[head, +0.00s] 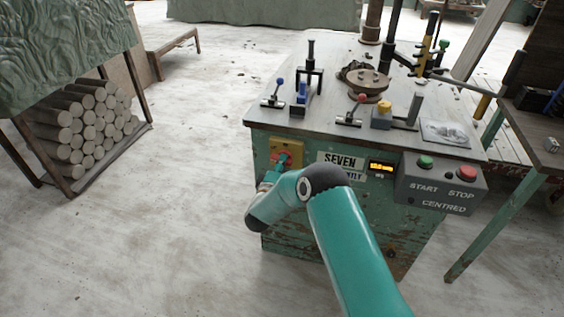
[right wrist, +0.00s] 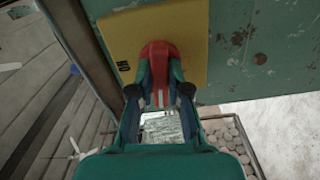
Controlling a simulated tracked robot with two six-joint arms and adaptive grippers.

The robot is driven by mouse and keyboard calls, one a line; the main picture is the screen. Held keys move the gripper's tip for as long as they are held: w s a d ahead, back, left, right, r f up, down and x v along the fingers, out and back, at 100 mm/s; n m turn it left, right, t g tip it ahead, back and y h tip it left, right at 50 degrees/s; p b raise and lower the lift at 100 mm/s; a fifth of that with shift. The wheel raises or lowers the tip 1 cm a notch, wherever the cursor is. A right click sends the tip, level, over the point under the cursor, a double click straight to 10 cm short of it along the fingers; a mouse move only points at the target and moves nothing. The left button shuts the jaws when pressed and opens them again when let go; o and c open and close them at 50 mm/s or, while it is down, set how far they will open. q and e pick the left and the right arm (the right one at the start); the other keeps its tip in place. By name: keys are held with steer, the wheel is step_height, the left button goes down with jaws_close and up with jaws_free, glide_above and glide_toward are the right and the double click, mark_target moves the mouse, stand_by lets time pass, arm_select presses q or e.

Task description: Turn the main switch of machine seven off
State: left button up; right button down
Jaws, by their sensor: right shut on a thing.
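The machine marked SEVEN (head: 340,160) is a worn green cabinet with a grey top. Its main switch is a red handle on a yellow plate (head: 293,146) at the upper left of the front. In the right wrist view, the red handle (right wrist: 158,50) stands out from the yellow plate (right wrist: 195,35), with a dark ON marking left of it. My right gripper (head: 279,162) is at the switch; in the wrist view its fingers (right wrist: 160,80) are shut on the red handle from both sides. The gripper partly hides the handle. My left gripper is not in view.
A grey box with a green START button (head: 425,161) and a red STOP button (head: 467,173) is at the machine's right front. Small levers and a round plate (head: 366,81) stand on top. A rack of clay logs (head: 85,125) is at left; floor between is clear.

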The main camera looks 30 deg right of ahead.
steer(key=shift+w+a+n, duration=0.1)
steer(key=shift+a+n, duration=0.1)
steer(key=shift+n, duration=0.7)
steer(key=shift+a+f, duration=0.1)
steer(key=c, duration=1.1)
jaws_free()
steer(key=v, duration=1.2)
